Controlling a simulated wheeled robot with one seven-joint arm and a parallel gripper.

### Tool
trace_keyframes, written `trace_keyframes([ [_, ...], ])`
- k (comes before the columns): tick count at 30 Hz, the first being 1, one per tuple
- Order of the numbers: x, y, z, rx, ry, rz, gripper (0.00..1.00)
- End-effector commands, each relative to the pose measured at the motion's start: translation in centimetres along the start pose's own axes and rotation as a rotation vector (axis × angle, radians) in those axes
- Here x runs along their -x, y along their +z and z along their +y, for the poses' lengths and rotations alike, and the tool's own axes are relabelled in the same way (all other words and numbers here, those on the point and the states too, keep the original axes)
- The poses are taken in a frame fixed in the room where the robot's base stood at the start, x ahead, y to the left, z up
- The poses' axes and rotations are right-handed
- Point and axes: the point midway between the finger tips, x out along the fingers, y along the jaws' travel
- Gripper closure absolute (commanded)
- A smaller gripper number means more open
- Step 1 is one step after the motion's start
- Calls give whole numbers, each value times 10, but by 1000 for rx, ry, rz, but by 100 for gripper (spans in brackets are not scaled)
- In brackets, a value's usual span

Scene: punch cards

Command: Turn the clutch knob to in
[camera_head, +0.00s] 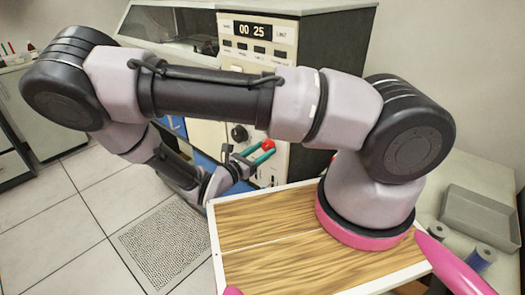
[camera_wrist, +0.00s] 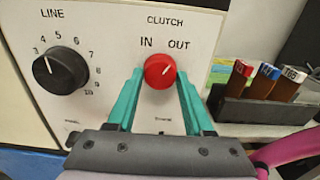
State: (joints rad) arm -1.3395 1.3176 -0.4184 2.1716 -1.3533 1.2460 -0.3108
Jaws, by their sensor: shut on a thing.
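The red clutch knob (camera_wrist: 160,71) is on the white panel (camera_wrist: 115,35), below the words CLUTCH, IN and OUT. Its white pointer mark slants up and right, toward OUT. My gripper (camera_wrist: 160,84) has one teal finger on each side of the knob and is shut on it. In the head view the knob (camera_head: 269,144) shows as a red spot at the fingertips of my gripper (camera_head: 262,153). My arm crosses in front of the machine there and hides part of its front.
A black LINE knob (camera_wrist: 61,71) with a number scale is left of the clutch knob. A dark holder (camera_wrist: 262,109) with several coloured-top items stands on a surface at right. In the head view, a grey tray (camera_head: 490,220) lies on the right table.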

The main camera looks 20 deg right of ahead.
Motion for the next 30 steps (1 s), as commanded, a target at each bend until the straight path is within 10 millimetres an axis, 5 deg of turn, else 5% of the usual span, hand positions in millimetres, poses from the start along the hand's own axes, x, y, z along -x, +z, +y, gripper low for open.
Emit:
trace_keyframes([
  [11,0,0,0,148,0,1,100],
  [30,0,0,-1,731,1,0,100],
])
